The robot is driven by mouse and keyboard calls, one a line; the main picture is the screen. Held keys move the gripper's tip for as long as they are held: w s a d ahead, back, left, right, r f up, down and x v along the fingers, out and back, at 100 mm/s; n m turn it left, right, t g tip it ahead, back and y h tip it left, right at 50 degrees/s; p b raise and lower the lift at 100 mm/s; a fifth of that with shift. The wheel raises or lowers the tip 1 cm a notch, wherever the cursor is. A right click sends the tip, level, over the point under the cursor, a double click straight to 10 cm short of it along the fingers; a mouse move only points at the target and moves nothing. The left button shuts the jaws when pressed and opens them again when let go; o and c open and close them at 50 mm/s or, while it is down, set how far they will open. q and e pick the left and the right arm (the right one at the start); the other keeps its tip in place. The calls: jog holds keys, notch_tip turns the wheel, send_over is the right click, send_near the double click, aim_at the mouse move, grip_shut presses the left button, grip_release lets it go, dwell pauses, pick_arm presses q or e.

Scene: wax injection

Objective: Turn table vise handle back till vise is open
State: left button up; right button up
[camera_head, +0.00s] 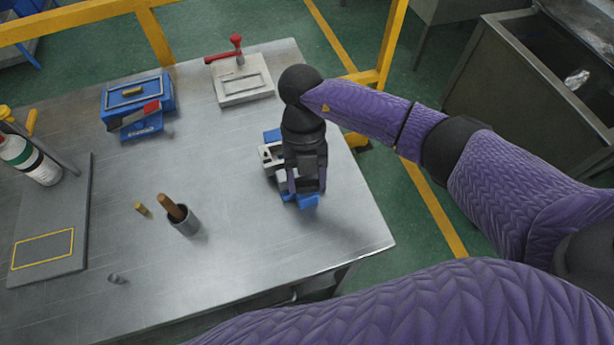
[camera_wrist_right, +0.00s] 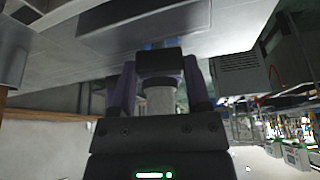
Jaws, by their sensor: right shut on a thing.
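The table vise (camera_head: 268,153), blue and light grey, sits on the metal table near its right side, partly hidden under my right arm. My right gripper (camera_head: 306,188) points down over the vise and covers its handle in the head view. A blue part of the vise (camera_head: 308,201) shows just below the fingers. In the right wrist view, the fingers of my right gripper (camera_wrist_right: 160,90) stand on both sides of a grey piece with a dark block, which I take for the vise handle. The gripper is shut on it. How far the jaws are apart is hidden. My left gripper is out of view.
The metal table (camera_head: 240,220) also bears a blue box-like fixture (camera_head: 135,120), a white frame with a red-handled clamp (camera_head: 243,90), a grey cup with a brown-handled tool (camera_head: 184,222), and a bottle (camera_head: 30,160) by a grey plate (camera_head: 50,215). The table's front right is clear.

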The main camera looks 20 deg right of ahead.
jog(key=shift+n+h, duration=0.4)
jog(key=shift+n, duration=0.6)
jog(key=shift+b, duration=0.3)
jog(key=o, duration=1)
jog(key=shift+r, duration=0.1)
jog(key=v, duration=0.9)
jog(key=shift+a+r+p, duration=0.15)
jog(key=shift+r+p, duration=0.2)
jog(key=shift+w, duration=0.15)
